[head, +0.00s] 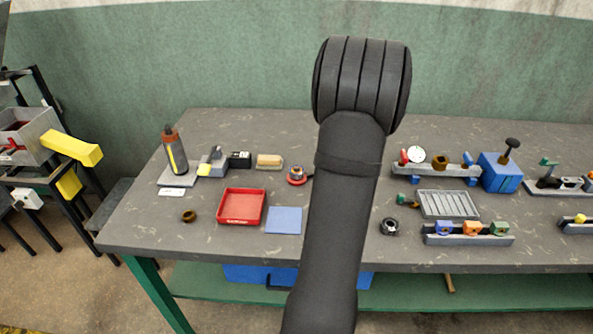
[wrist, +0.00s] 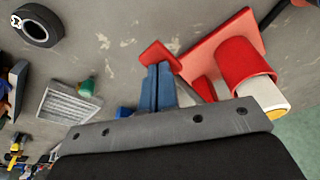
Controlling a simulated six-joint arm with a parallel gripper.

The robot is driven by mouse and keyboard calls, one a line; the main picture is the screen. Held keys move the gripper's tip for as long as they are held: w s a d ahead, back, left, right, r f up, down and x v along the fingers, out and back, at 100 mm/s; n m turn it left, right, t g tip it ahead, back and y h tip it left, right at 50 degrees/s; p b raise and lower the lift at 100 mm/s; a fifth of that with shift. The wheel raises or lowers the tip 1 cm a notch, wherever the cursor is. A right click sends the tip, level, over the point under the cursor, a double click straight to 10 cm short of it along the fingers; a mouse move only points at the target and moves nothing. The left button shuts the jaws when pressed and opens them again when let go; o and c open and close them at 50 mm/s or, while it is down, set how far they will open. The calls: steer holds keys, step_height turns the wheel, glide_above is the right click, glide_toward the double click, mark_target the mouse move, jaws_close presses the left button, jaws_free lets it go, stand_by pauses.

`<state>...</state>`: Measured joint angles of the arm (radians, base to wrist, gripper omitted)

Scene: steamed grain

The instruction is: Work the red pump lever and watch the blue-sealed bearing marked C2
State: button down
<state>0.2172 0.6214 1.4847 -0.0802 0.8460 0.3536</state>
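In the wrist view the blue fingers of my gripper (wrist: 155,72) lie side by side and look shut. A small red block (wrist: 160,54), perhaps the end of the pump lever, is at their tips; I cannot tell whether they touch it. Beside it are a red flat plate (wrist: 213,42) and a red cylinder (wrist: 243,62) with a white and yellow end. My arm hides my gripper and this spot in the head view. In the head view a blue bearing block (head: 444,229) stands leftmost on a grey rail (head: 468,240); no C2 marking is readable.
Orange (head: 471,228) and green (head: 499,229) blocks share that rail. A grey slotted tray (head: 448,205) and a black ring (head: 390,227) lie nearby. Behind is a rail with a white gauge (head: 416,154). A red tray (head: 242,207) and a blue mat (head: 284,220) lie left of my arm.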

step_height(320, 180, up, 7)
stand_by(0.6)
steer(key=shift+r, duration=0.15)
stand_by(0.7)
steer(key=shift+f, duration=1.45)
steer(key=shift+f, duration=0.1)
stand_by(1.4)
steer(key=shift+f, duration=2.3)
step_height(320, 180, up, 8)
steer(key=shift+f, duration=0.2)
